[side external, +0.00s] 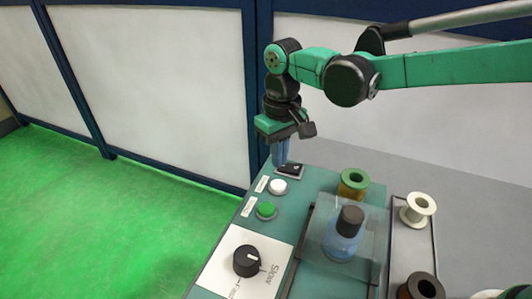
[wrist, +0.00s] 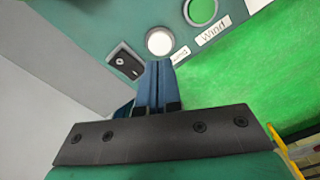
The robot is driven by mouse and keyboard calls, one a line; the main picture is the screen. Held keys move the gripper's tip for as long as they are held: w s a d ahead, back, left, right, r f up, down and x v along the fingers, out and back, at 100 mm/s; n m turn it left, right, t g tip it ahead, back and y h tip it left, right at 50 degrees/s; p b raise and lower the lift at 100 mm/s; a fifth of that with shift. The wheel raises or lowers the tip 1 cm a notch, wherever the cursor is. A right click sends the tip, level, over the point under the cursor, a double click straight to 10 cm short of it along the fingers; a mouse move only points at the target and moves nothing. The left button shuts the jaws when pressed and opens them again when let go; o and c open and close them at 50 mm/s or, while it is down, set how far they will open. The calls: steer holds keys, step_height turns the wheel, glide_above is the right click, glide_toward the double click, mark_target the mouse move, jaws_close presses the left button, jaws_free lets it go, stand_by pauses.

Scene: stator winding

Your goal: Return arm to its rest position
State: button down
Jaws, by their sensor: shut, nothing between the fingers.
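My gripper (side external: 281,160) points down over the far left corner of the teal control panel (side external: 318,181) in the side view. Its blue fingers are pressed together and empty. The tips are close to a small black switch (side external: 291,170), but I cannot tell whether they touch it. In the wrist view, my gripper (wrist: 158,65) shows as two blue fingers side by side, with the switch (wrist: 125,60) to their left and a white button (wrist: 160,41) just beyond the tips. My arm reaches in from the upper right.
The panel also carries a green button (side external: 266,210) and a black knob (side external: 247,261). A clear guard (side external: 378,222) stands around a dark-capped blue part (side external: 345,235). A green-gold spool (side external: 353,182) and white spool (side external: 418,208) stand right. White wall panels (side external: 160,75) are behind; the green floor is clear.

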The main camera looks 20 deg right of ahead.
steer(key=shift+r, duration=0.85)
steer(key=shift+d, duration=0.1)
steer(key=s+d+r+m+t, duration=0.1)
steer(key=s+d+t, duration=0.2)
steer(key=s+d, duration=0.2)
steer(key=s+d+r+m+t, duration=0.1)
steer(key=s+d+t, duration=0.3)
steer(key=d, duration=0.6)
steer(key=shift+s+d+r+m, duration=0.4)
steer(key=shift+s+m, duration=0.1)
steer(key=shift+s, duration=0.75)
